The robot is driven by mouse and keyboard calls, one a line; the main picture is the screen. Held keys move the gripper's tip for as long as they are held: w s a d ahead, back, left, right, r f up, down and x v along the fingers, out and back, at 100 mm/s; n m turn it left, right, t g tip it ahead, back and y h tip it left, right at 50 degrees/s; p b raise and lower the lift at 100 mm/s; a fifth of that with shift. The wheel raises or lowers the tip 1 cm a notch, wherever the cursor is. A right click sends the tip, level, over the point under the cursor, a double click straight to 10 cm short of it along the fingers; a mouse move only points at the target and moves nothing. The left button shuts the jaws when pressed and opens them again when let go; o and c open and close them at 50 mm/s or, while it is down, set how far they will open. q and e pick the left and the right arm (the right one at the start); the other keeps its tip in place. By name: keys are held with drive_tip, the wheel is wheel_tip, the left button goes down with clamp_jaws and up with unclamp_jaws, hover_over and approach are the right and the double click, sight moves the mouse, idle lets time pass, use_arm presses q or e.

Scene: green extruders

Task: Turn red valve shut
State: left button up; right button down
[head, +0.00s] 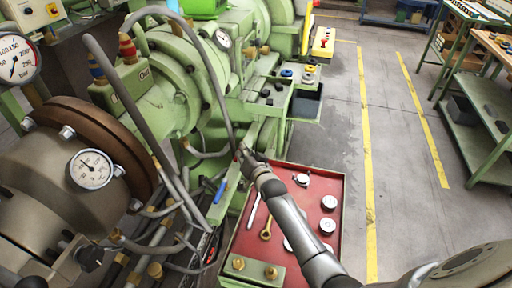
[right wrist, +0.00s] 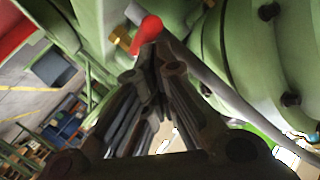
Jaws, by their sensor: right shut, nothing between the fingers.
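In the right wrist view a rounded red handle (right wrist: 148,30), which looks like the red valve, shows just beyond my right gripper (right wrist: 152,72). A brass fitting (right wrist: 122,38) sits beside it. The fingers are shut with nothing between them, and their tips are very close to the red handle. I cannot tell whether they touch. In the head view my right gripper (head: 243,154) reaches in beside the green machine (head: 200,70), above the far left corner of the red tray; the handle is too small or hidden to make out there. My left gripper is not in view.
A grey hose (head: 215,90) runs down close to my right gripper. The red tray (head: 328,245) holds tools and several round weights below my right arm. Pressure gauges (head: 91,169) and pipes crowd the left. Open floor with yellow lines (head: 366,150) lies to the right.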

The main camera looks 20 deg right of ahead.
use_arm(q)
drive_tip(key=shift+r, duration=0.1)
use_arm(e)
drive_tip(key=shift+w+a, duration=0.1)
drive_tip(key=shift+a, duration=0.2)
idle(0.3)
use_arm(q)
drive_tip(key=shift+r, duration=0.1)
use_arm(e)
drive_tip(key=shift+r, duration=0.1)
